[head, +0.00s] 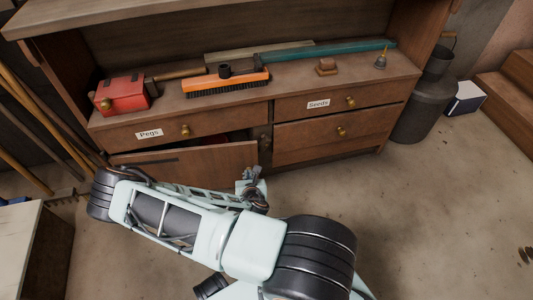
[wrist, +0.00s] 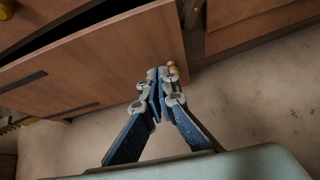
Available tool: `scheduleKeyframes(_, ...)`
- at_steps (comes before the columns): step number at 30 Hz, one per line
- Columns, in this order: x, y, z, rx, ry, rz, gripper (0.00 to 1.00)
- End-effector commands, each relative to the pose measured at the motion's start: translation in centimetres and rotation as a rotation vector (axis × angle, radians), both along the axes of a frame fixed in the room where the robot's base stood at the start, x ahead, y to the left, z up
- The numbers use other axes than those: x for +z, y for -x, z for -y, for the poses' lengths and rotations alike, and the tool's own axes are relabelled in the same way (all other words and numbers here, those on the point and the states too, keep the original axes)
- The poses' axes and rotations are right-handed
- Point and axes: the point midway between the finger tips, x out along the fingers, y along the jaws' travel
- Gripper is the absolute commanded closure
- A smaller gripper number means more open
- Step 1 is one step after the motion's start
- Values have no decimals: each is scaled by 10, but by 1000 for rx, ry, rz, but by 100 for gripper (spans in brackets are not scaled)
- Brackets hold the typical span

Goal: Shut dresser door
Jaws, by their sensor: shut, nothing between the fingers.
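The dresser (head: 230,125) is brown wood and stands at the back in the head view. Its lower left door (head: 195,162) is ajar, with a dark gap along its top edge. In the head view my gripper (head: 250,175) is in front of the door's right edge.
A red box (head: 124,96), an orange brush (head: 226,85) and a small bell (head: 381,60) are on the dresser top. A grey can (head: 422,108) stands right of it. A pale-topped cabinet (head: 25,250) is at lower left. The floor on the right is mostly clear.

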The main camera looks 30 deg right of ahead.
Motion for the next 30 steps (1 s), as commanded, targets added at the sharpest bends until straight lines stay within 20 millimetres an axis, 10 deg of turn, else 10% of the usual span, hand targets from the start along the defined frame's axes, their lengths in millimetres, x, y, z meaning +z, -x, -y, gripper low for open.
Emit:
scheduleKeyframes(11,8,-18,5,31,78,72,100)
scheduleKeyframes(30,-34,-114,44,30,77,69,100)
